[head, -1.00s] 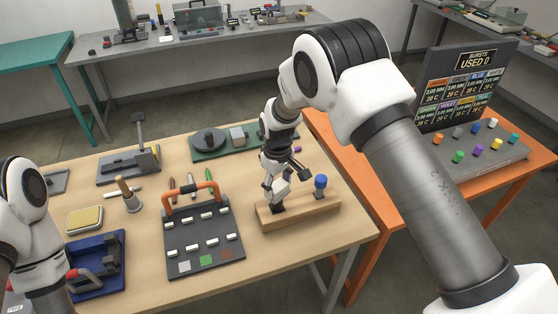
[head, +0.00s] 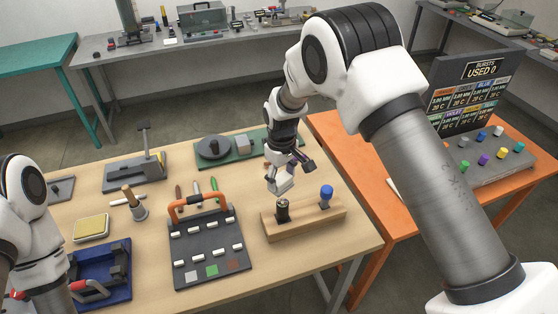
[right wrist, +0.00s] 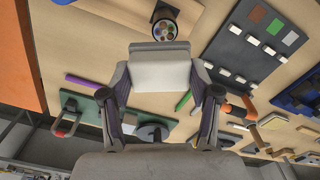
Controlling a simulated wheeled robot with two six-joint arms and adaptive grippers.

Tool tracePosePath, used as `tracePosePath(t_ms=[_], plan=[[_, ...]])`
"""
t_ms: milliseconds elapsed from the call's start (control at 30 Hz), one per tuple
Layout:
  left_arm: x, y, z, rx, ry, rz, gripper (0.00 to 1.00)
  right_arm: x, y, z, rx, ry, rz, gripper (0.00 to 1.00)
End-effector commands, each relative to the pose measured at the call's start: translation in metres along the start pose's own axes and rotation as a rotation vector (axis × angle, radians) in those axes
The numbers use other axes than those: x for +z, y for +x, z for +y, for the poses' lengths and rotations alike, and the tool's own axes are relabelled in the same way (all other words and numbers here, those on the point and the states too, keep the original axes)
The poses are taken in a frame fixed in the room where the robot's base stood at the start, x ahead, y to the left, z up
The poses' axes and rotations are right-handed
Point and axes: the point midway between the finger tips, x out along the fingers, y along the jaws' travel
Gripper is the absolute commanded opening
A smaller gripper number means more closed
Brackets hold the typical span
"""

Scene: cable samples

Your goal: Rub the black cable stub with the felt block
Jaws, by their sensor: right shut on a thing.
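The black cable stub (head: 283,210) stands upright in the left part of a wooden holder (head: 305,220). Its cut end, with several coloured cores, faces up in the right wrist view (right wrist: 165,22). My right gripper (head: 290,170) is shut on the pale felt block (head: 280,184), which shows between the fingers in the right wrist view (right wrist: 160,72). The block is above and behind the stub, with a small gap between them. A blue-capped piece (head: 326,191) stands in the holder's right part.
A dark board (head: 208,250) with white clips and an orange handle (head: 198,203) is left of the holder. A green base (head: 235,150) lies behind. A yellow pad (head: 91,228) and blue tray (head: 120,287) are further left. An orange table (head: 365,160) adjoins at right.

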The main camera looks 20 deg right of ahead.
Motion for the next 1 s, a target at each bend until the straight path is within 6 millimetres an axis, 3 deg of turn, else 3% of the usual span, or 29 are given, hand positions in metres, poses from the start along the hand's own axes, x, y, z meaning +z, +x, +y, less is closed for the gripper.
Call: tracePosePath(t_ms=[400,1000], plan=[[0.000,-0.027,0.000,0.000,0.000,0.001,0.80,0.005,-0.037,0.004,0.000,0.006,-0.001,0.24],[0.000,-0.027,0.000,0.000,0.000,0.000,0.80,0.005,-0.038,0.005,0.000,0.006,-0.001,0.24]])
